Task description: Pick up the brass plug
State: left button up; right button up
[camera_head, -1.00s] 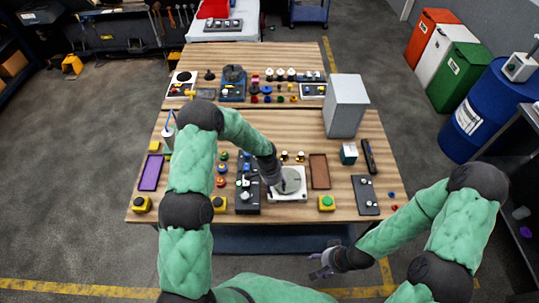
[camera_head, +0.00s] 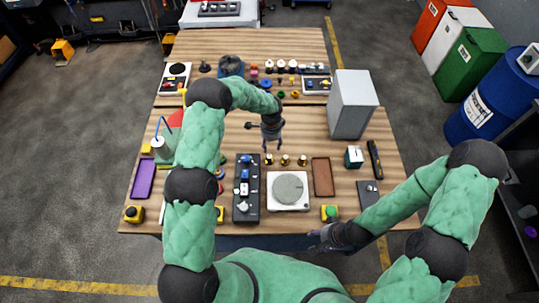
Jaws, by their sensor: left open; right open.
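Three small brass-coloured pieces stand in a row on the wooden table: a left one (camera_head: 269,159), a middle one (camera_head: 285,160) and a right one (camera_head: 302,160). They look alike at this size, and I cannot tell which is the brass plug. My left gripper (camera_head: 272,147) points down just behind the left piece, open and with nothing visible in it. I cannot tell its height above the table. My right gripper (camera_head: 318,240) is open and empty in front of the table's near edge, low in the view.
A white device with a round grey disc (camera_head: 289,188) lies in front of the row. A dark block with buttons (camera_head: 246,190) is to its left, a brown tray (camera_head: 322,177) to its right. A tall grey box (camera_head: 352,104) stands at the right. Several small parts fill the back.

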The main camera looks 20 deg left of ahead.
aim_at(270, 156)
pick_arm(q)
jog(key=f, duration=0.3)
jog(key=shift+s+f, duration=0.1)
jog(key=shift+s, duration=0.2)
jog(key=shift+w+f+p, duration=0.15)
jog(key=shift+f+p, duration=0.15)
jog(key=shift+f, duration=0.2)
jog(key=f, duration=0.1)
jog(key=f+p, duration=0.1)
jog(key=f, duration=0.1)
jog(key=shift+s+a+f, duration=0.2)
jog(key=shift+s, duration=0.1)
jog(key=shift+f+p, duration=0.3)
jog(key=shift+f, duration=0.45)
grip_shut()
